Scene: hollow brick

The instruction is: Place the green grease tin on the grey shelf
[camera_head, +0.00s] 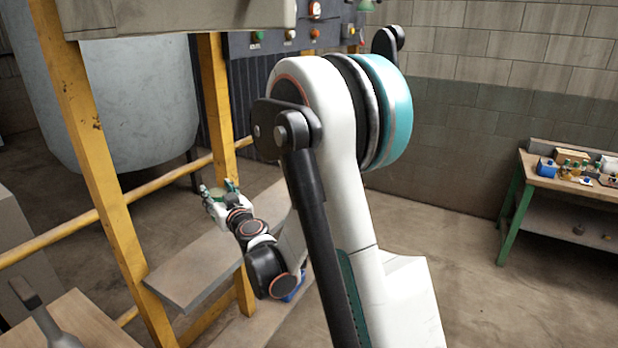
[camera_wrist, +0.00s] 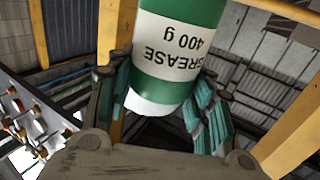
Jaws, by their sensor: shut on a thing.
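The green grease tin (camera_wrist: 170,60) is a cylinder with green and white bands and the words "GREASE 400 g", upside down in the wrist view. My gripper (camera_wrist: 160,105) is shut on it, with a green-padded finger on each side. In the head view my gripper (camera_head: 222,198) is small and far off, and the tin is too small there to make out clearly. The grey shelf (camera_head: 190,275) is a flat board between yellow posts. My gripper appears over its far edge in the picture; I cannot tell the height between them. The part of the shelf I see is bare.
Yellow posts (camera_head: 95,150) and a slanting yellow rail stand around the shelf. A large grey tank (camera_head: 125,90) is behind. A control panel (camera_head: 290,38) hangs above. A green-legged workbench (camera_head: 560,185) with small items stands at the right. My arm hides part of the shelf's right end.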

